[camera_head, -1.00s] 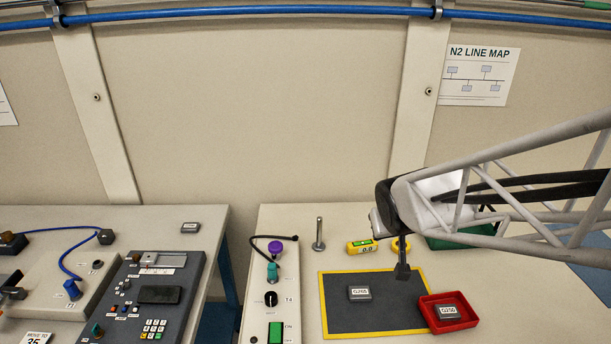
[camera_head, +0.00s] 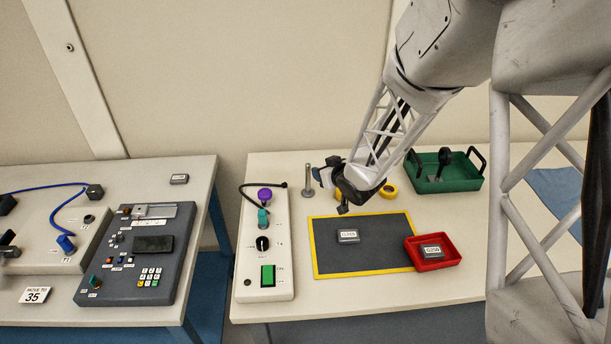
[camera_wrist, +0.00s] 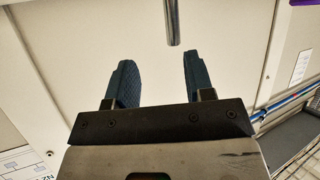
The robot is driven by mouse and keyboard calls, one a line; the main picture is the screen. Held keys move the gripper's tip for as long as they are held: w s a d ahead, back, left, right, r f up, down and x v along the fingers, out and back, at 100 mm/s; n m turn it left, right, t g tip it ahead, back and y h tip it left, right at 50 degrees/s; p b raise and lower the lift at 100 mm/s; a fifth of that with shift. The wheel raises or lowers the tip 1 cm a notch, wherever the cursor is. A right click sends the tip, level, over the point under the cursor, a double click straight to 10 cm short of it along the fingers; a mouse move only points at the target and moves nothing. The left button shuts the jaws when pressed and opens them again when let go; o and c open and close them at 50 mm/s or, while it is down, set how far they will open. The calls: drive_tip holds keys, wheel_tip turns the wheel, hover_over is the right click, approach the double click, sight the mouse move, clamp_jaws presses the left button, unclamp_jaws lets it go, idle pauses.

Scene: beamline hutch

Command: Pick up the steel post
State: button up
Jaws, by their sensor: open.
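The steel post (camera_head: 308,182) is a thin upright metal rod on a round base. It stands at the back of the table, right of the white control box. My gripper (camera_head: 319,174) is just right of the post in the head view. In the wrist view the post (camera_wrist: 173,22) enters from the top edge, its end in line with the gap between my two open fingers (camera_wrist: 158,58). It appears beyond the fingertips, and nothing is held. In the head view my wrist hides part of the area right of the post.
The white control box (camera_head: 262,284) with a purple knob (camera_head: 264,194) and cable is left of the post. A yellow-edged dark mat (camera_head: 360,263), red tray (camera_head: 451,262), yellow ring (camera_head: 389,191) and green crate (camera_head: 434,186) are to the right. Bare tabletop lies around the post.

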sight(309, 173)
drive_tip(key=shift+w+a+f+n+y, duration=0.15)
drive_tip(key=shift+w+a+f+y, duration=0.1)
drive_tip(key=shift+a+f+y, duration=0.35)
drive_tip(key=shift+w+a+f+n+y, duration=0.15)
drive_tip(key=shift+w+a+f+y, duration=0.1)
drive_tip(key=shift+f, duration=0.5)
drive_tip(key=shift+x, duration=1.2)
drive_tip(key=shift+w, duration=0.1)
drive_tip(key=shift+x, duration=2.55)
drive_tip(key=shift+f, duration=0.1)
clamp_jaws()
